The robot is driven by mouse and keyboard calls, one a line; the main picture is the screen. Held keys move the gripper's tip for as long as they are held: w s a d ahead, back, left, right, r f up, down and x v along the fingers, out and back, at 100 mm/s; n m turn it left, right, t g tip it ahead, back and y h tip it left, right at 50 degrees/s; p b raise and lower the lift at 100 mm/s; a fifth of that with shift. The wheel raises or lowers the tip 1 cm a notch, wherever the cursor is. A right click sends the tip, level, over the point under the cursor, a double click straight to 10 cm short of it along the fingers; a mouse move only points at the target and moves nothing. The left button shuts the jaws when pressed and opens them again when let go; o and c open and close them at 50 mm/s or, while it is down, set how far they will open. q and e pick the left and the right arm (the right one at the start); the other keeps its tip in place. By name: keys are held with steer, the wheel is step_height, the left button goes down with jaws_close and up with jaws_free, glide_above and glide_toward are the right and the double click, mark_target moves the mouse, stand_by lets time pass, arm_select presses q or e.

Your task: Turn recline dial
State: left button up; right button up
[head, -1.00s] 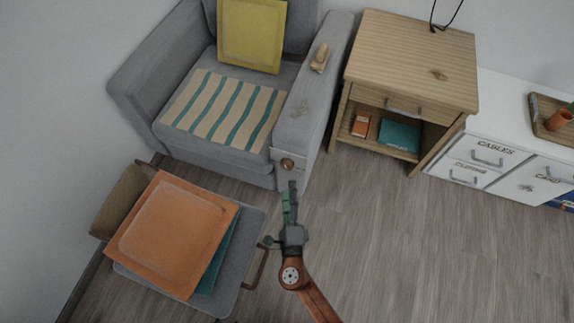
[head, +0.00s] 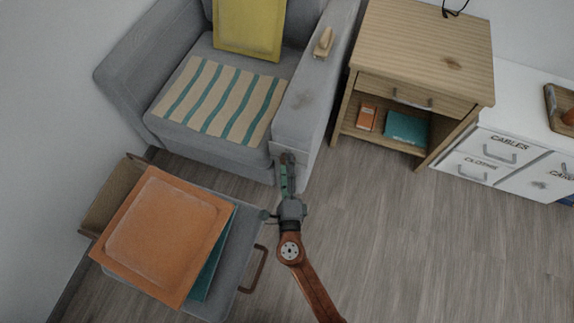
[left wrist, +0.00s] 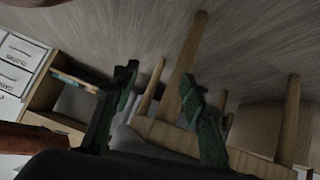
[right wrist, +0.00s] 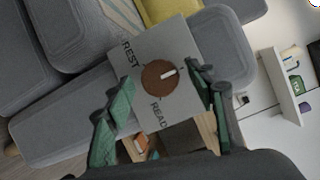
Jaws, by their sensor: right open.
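The recline dial (right wrist: 157,80) is a round brown knob with a white pointer mark, on a grey panel (right wrist: 178,45) lettered REST and READ. In the right wrist view the mark points right, away from both words. The panel is on the front of the armchair's arm (head: 300,115). My right gripper (head: 287,164) is open at the panel, its green fingers on either side of the dial in the right wrist view; I cannot tell whether they touch it. In the head view the fingertips mostly hide the dial. My left gripper (left wrist: 157,84) is open and empty, with floor and wooden legs beyond.
The grey armchair holds a striped cloth (head: 218,100) and a yellow cushion (head: 249,28). A grey cart (head: 233,270) with an orange cushion (head: 165,235) stands at the lower left. A wooden side table (head: 420,45) stands right of the chair. Floor at lower right is clear.

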steer(key=shift+c, duration=0.2)
steer(key=c, duration=1.1)
steer(key=shift+f+m+t+h, duration=0.15)
steer(key=shift+m+t, duration=0.25)
steer(key=shift+m, duration=0.8)
steer(key=shift+f+m+t+h, duration=0.1)
steer(key=shift+m+t+h, duration=0.25)
steer(key=shift+m, duration=0.85)
steer(key=shift+f+m+t+h, duration=0.1)
steer(key=shift+m+t, duration=0.35)
steer(key=shift+m, duration=0.75)
